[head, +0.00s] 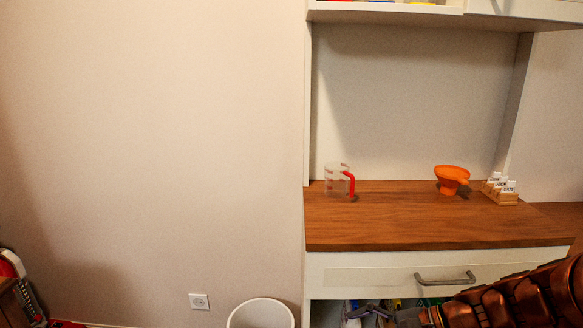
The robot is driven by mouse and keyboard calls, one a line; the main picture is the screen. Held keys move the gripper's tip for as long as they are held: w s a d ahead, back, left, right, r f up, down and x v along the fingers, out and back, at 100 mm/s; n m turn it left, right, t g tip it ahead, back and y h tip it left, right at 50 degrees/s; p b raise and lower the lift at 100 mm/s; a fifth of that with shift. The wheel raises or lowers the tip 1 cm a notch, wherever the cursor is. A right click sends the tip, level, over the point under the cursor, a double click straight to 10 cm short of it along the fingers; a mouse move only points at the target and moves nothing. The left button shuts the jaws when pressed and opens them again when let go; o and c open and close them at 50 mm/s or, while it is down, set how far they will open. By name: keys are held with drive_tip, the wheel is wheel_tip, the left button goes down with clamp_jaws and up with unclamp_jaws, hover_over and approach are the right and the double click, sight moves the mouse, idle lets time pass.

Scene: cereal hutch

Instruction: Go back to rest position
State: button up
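My gripper (368,312) shows at the bottom edge of the head view, dark grey and partly cut off. It is at the end of my copper-coloured arm, which enters from the lower right. It is in front of or inside the open space below the hutch drawer (350,277); I cannot tell which. Its fingertips are too small and cut off to show whether they are apart or hold anything.
The wooden counter (420,225) holds a clear measuring cup (337,180) with a red handle, an orange funnel-like piece (452,177) and a small wooden rack of packets (500,190). A white bin (261,314) stands left of the hutch. Several items fill the space below the drawer.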

drive_tip(key=s+a+r+n+g+h+p, duration=0.3)
drive_tip(key=s+r+n+g+h+p, duration=0.35)
drive_tip(key=s, duration=0.65)
drive_tip(key=s+d+r+n+t+h+p, duration=0.2)
drive_tip(key=s+d+r+n+h+p, duration=0.3)
drive_tip(key=r+p, duration=0.6)
drive_tip(key=s+d+n, duration=0.1)
drive_tip(key=s+d, duration=0.1)
drive_tip(key=d, duration=0.1)
drive_tip(key=shift+s, duration=0.35)
